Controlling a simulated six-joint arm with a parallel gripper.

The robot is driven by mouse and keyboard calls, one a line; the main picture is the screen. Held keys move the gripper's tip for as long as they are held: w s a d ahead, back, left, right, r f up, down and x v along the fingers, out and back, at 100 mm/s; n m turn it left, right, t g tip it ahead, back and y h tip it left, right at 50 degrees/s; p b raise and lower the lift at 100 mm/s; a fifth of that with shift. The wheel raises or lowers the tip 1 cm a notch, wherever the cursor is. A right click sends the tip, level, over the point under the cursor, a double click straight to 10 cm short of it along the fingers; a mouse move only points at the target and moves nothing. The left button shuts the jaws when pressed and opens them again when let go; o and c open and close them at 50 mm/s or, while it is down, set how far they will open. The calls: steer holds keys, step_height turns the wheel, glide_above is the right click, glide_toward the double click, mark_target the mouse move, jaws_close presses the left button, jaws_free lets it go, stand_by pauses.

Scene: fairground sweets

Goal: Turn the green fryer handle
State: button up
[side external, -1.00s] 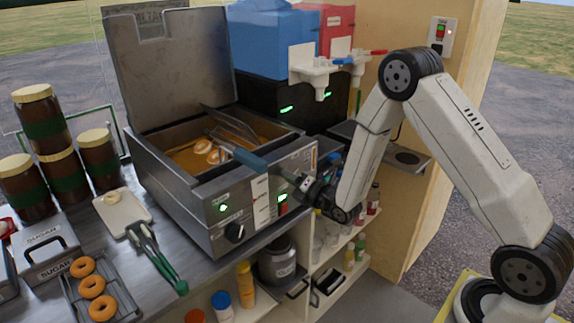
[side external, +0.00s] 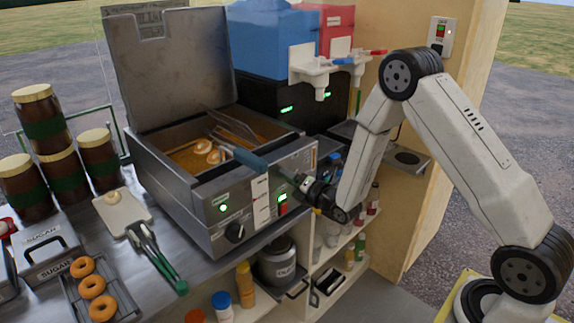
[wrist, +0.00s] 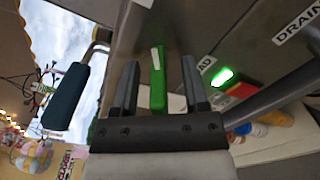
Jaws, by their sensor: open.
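The green fryer handle (wrist: 157,82), a narrow green bar with a white stripe, stands on the steel fryer front in the wrist view. My gripper (wrist: 158,75) is open, with one dark finger on each side of the handle and a visible gap to both. In the side view my gripper (side external: 300,182) is at the right part of the front of the fryer (side external: 190,215). I cannot make out the green handle there.
A blue-handled basket (side external: 250,158) sticks out over the fryer front close above my gripper; its handle (wrist: 66,97) also shows in the wrist view. A lit green and red switch (wrist: 232,82) is right of the fingers. Bottles and jars stand on shelves below.

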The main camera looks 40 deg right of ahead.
steer(key=shift+s, duration=0.1)
steer(key=s, duration=0.7)
steer(key=shift+s, duration=0.3)
steer(key=shift+d, duration=0.1)
stand_by(0.7)
steer(key=shift+w, duration=0.15)
steer(key=shift+w, duration=3.75)
jaws_close()
